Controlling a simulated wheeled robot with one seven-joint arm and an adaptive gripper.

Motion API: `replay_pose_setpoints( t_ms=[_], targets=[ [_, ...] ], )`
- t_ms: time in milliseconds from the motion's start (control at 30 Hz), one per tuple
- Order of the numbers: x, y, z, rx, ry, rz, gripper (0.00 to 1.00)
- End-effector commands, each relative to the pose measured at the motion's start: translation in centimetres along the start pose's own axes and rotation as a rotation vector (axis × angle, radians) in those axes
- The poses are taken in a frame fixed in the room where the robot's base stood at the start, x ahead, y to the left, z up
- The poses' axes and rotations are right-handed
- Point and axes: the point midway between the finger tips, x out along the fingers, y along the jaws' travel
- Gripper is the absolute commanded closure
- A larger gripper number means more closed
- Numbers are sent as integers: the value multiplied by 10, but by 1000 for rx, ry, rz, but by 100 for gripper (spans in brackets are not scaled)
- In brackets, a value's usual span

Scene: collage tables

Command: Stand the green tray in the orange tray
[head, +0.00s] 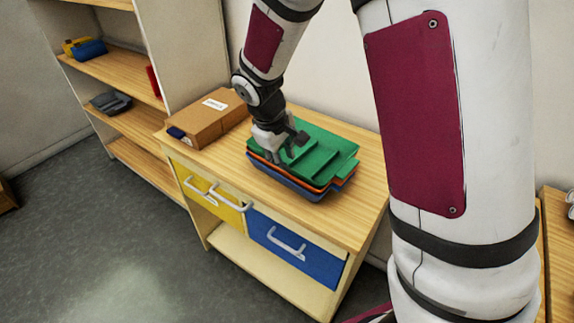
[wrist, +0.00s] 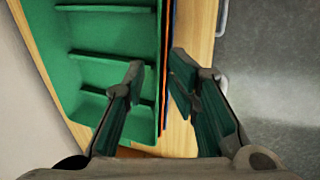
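The green tray (head: 325,145) lies flat on top of a stack on the cabinet top. It has ridges across its inside, which also show in the wrist view (wrist: 105,45). The orange tray (head: 346,178) is directly under it, with only a thin edge showing; its inside is hidden. My gripper (head: 288,152) is over the stack's near left side. In the wrist view my gripper (wrist: 158,78) is open, one finger over the green tray's inside and the other beyond its long edge. Nothing is held between the fingers; I cannot tell whether they touch the rim.
A blue tray (head: 300,190) is at the bottom of the stack. A cardboard box (head: 207,118) stands to the left on the wooden cabinet top (head: 225,158). Below are a yellow drawer (head: 208,192) and a blue drawer (head: 295,248) with protruding handles. The wall is close behind.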

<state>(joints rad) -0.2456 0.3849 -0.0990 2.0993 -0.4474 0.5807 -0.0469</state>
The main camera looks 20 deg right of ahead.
Motion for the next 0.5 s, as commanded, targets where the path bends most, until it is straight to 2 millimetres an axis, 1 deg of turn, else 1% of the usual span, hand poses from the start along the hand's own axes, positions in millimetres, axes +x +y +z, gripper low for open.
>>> replay_pose_setpoints(
  t_ms=[33,200,300,500],
  targets=[
    [-13,0,-1,1,6,2,75],
    [-47,0,-2,0,7,2,75],
    [-62,0,-1,0,5,1,75],
    [-80,0,0,3,4,0,75]
  ],
)
